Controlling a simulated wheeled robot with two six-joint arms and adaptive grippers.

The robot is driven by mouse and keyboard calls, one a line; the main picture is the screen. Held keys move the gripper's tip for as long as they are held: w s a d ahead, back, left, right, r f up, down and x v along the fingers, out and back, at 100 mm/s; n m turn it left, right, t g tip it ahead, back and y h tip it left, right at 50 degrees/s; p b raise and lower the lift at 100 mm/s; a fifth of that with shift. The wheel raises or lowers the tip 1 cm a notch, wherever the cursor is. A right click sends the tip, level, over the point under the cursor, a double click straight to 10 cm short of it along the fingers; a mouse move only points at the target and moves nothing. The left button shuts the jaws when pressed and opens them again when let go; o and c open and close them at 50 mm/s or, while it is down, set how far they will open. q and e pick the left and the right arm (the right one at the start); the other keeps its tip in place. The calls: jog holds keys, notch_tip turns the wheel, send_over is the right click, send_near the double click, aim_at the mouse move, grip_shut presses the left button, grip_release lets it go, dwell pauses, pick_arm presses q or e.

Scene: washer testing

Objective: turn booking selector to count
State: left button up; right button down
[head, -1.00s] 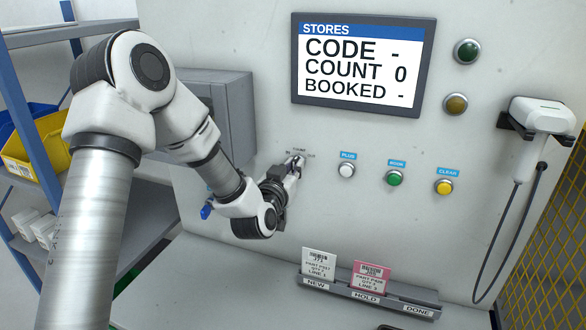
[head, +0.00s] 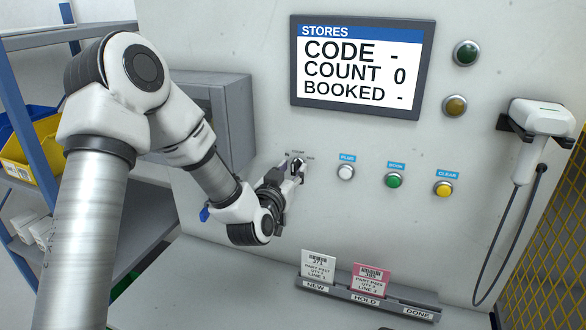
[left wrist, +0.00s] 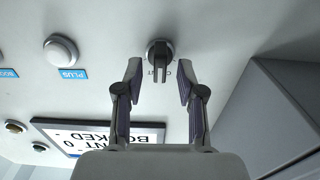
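The booking selector is a black knob (head: 297,163) on the grey panel, left of the white button. In the left wrist view the knob (left wrist: 160,52) has its bar upright in the picture, pointing at a partly covered label that seems to read COUNT. My left gripper (head: 293,174) is at the knob in the head view. In the left wrist view its two fingers (left wrist: 159,76) are spread, one each side of the knob's bar, with clear gaps and no contact visible. My right gripper is not in view.
The screen (head: 361,66) reads CODE -, COUNT 0, BOOKED -. White (head: 346,173), green (head: 394,181) and yellow (head: 443,189) buttons sit right of the knob. A grey box (head: 232,115) stands out from the panel at left. A card rack (head: 330,289) lies below, a scanner (head: 541,117) hangs at right.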

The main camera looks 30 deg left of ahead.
pick_arm(q)
jog(key=v, duration=0.6)
jog(key=shift+s, duration=0.1)
jog(key=shift+s, duration=0.1)
